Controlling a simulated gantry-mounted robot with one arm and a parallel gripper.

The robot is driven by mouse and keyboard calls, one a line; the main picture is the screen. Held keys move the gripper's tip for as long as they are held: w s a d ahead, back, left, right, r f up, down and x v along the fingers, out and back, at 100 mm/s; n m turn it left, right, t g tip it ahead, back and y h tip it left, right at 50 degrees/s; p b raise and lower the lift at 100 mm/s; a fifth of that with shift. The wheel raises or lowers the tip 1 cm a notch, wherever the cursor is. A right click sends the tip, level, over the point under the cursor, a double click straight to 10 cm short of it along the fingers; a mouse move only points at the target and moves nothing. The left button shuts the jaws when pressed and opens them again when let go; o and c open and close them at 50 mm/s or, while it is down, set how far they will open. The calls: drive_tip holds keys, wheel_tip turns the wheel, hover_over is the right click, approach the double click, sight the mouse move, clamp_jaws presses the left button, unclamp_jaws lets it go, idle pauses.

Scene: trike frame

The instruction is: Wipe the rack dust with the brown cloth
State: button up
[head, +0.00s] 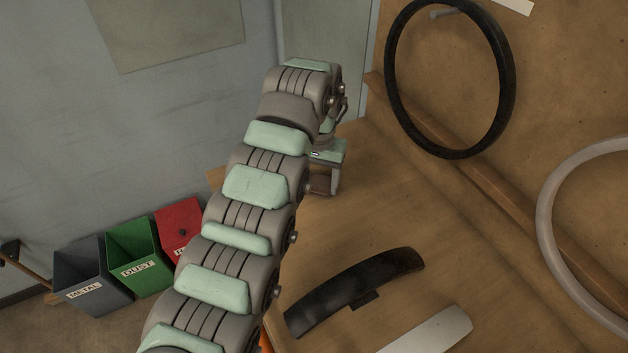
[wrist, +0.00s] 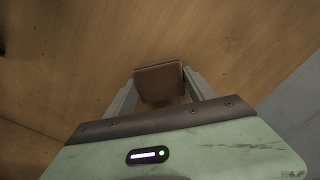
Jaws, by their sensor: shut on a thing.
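My gripper (wrist: 160,88) is shut on the brown cloth (wrist: 159,82), a folded square pad between its two fingers in the wrist view. In the head view the cloth (head: 320,185) shows as a small brown patch under my gripper, partly hidden by my arm. It is over the wooden bench (head: 380,215) near the back corner. I cannot tell whether the cloth touches the wood. I make out no rack dust in either view.
A black curved fender (head: 355,290) and a pale one (head: 430,332) lie on the bench. A black tyre (head: 392,85) and a pale ring (head: 546,215) are at the wooden back panel. Grey (head: 85,280), green "DUST" (head: 140,262) and red (head: 182,225) bins stand left of my arm.

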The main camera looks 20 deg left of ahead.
sight(318, 182)
wheel_tip(318, 182, up, 3)
drive_tip(key=shift+r, duration=0.2)
drive_tip(key=shift+r+p, duration=1.5)
drive_tip(key=shift+r, duration=0.85)
drive_tip(key=shift+a, duration=0.1)
